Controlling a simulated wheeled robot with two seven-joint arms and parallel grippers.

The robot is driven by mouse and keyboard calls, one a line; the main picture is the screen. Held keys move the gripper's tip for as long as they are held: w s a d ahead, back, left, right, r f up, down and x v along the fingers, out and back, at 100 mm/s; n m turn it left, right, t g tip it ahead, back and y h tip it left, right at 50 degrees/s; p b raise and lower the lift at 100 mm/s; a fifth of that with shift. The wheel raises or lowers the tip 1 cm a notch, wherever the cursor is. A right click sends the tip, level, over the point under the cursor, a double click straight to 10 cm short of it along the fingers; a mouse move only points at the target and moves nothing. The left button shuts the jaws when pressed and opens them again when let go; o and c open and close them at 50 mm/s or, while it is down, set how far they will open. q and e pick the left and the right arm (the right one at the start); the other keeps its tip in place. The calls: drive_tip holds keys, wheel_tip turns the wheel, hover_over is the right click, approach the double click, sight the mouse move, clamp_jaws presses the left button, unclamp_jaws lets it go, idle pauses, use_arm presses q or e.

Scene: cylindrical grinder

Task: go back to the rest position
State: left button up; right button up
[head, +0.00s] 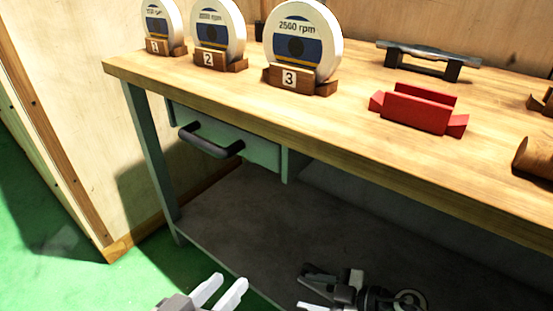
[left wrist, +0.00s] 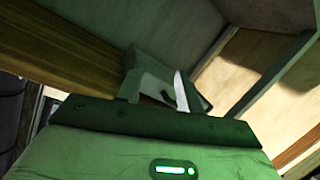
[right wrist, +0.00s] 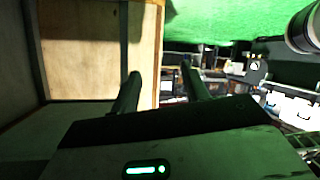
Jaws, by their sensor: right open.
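My left gripper (head: 230,283) is at the bottom edge of the head view, in front of the workbench and below its top. Its two pale fingers are apart with nothing between them. The left wrist view is dark, with its fingers (left wrist: 158,85) in front of wood and panels. My right gripper (head: 307,288) is at the bottom centre of the head view, dark, low in front of the bench's lower shelf. In the right wrist view its two fingers (right wrist: 160,84) stand apart and empty. Both grippers are clear of the objects on the bench.
The wooden workbench (head: 240,115) has a drawer with a dark handle (head: 210,143) and a lower shelf (head: 245,225). Green floor (head: 45,240) is clear at left.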

wheel_tip(320, 180, up, 20)
drive_tip(key=d+m+t+h+p, duration=0.2)
drive_tip(key=m+t+h+p, duration=0.1)
drive_tip(key=m+t+p, duration=0.6)
use_arm(q)
drive_tip(key=s+a+r+m+g+y+p, duration=0.1)
drive_tip(key=s+a+r+g+y+p, duration=0.1)
drive_tip(key=r+p, duration=0.5)
drive_tip(key=s+a+y+p, duration=0.1)
drive_tip(key=a+y+p, duration=0.1)
drive_tip(key=a+p, duration=0.1)
drive_tip(key=shift+a+r+g, duration=0.25)
drive_tip(key=shift+g, duration=0.05)
use_arm(e)
drive_tip(key=s+d+r+m+g+h, duration=0.1)
drive_tip(key=s+d+m+g+h, duration=0.1)
drive_tip(key=s, duration=0.3)
drive_tip(key=s+d+r+m+g+h, duration=0.1)
drive_tip(key=s+r+m+g+h, duration=0.1)
drive_tip(key=s, duration=0.4)
drive_tip(key=shift+d+r+m+h, duration=0.2)
drive_tip(key=shift+d+m+h, duration=0.25)
drive_tip(key=shift+h, duration=0.45)
